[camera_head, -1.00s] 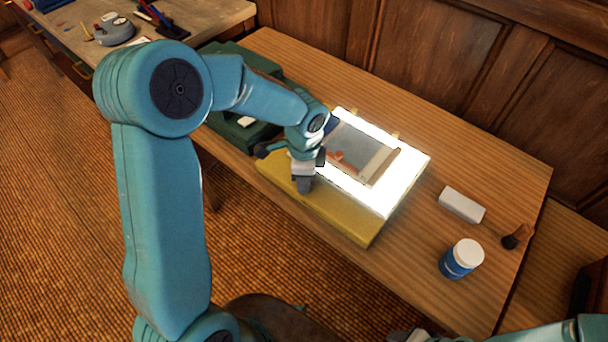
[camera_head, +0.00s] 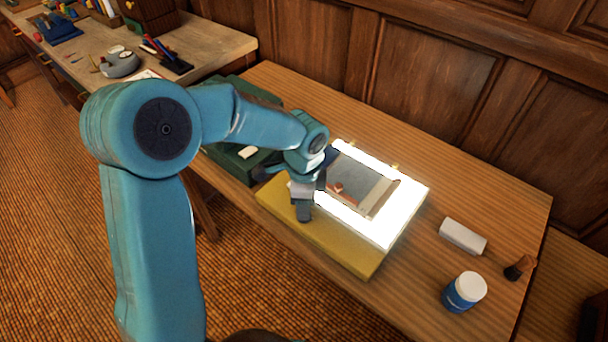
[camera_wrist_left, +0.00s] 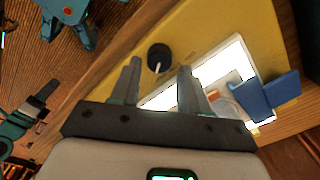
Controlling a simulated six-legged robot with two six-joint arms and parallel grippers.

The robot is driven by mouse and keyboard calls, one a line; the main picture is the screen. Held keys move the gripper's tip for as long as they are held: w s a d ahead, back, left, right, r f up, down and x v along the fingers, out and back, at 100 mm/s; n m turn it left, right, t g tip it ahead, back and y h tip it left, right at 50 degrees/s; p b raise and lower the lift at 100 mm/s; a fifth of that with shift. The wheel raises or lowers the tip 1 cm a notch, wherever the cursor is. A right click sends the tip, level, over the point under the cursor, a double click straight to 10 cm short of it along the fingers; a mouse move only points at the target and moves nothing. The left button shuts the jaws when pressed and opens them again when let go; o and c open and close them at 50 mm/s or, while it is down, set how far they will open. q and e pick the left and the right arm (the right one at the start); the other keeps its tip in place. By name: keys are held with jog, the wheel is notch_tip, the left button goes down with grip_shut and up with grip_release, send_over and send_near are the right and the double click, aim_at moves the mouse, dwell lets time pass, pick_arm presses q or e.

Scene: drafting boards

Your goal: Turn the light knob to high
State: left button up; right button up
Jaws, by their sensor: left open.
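The light knob (camera_wrist_left: 159,57) is a round black knob with a white pointer line, on the yellow side of the light box (camera_head: 330,242). In the wrist view it lies between the fingertips of my left gripper (camera_wrist_left: 160,66) and a little beyond them; I see no contact. The fingers are apart and empty. In the head view, my left gripper (camera_head: 303,208) is at the near yellow side of the box, and the knob is hidden there. The white panel (camera_head: 378,232) glows brightly. My right gripper does not show in the head view.
A picture sheet (camera_head: 360,185) lies on the panel. A white block (camera_head: 463,236), a blue jar with a white lid (camera_head: 464,292) and a brush (camera_head: 519,268) stand to the right. A dark green case (camera_head: 235,160) is at the left.

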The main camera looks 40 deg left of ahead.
pick_arm(q)
notch_tip(320, 180, up, 13)
jog(key=shift+r, duration=0.2)
dwell(0.6)
